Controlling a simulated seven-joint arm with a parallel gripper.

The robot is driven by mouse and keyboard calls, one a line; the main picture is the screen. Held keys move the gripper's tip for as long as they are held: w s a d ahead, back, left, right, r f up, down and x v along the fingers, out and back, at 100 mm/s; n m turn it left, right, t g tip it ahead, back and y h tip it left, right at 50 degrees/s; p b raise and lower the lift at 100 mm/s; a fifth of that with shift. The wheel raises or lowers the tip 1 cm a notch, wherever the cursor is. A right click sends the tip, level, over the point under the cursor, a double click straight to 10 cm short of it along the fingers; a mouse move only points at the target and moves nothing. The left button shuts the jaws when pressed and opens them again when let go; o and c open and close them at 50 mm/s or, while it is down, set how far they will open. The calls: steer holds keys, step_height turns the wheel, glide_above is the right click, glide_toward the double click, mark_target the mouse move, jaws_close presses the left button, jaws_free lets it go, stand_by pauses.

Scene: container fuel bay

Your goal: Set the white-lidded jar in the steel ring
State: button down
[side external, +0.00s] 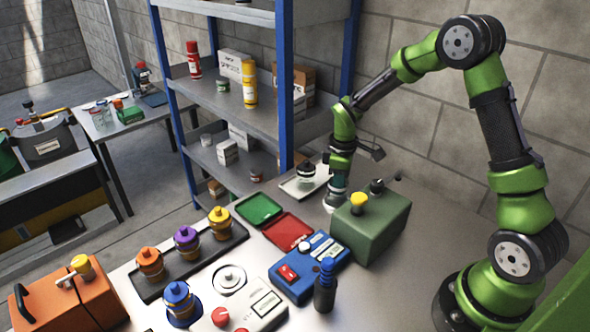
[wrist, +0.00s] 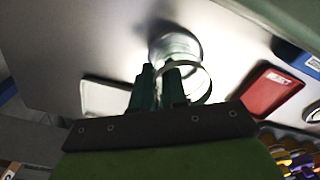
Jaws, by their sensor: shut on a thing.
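In the side view my gripper (side external: 331,200) points down beside the green box, at the back of the bench. In the wrist view its fingers (wrist: 168,88) are shut on a pale, clear, round thing (wrist: 178,45), which I take for the white-lidded jar. A thin bright loop shows beside the fingers. The fingers hide part of the jar, and I cannot make out its lid. A pale round disc with a grey ring and centre knob (side external: 230,278), apparently the steel ring, lies at the front middle of the bench, well away from my gripper.
The green box (side external: 372,228) stands close beside my gripper. A white tray (side external: 292,190), a green tray (side external: 259,208) and a red tray (side external: 287,232) lie left of it. A blue device (side external: 309,266) and a dark rack (side external: 205,262) of colored jars stand nearer the front.

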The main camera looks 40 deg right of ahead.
steer(key=shift+f, duration=0.3)
stand_by(0.5)
steer(key=c, duration=0.7)
jaws_free()
steer(key=shift+r, duration=4.05)
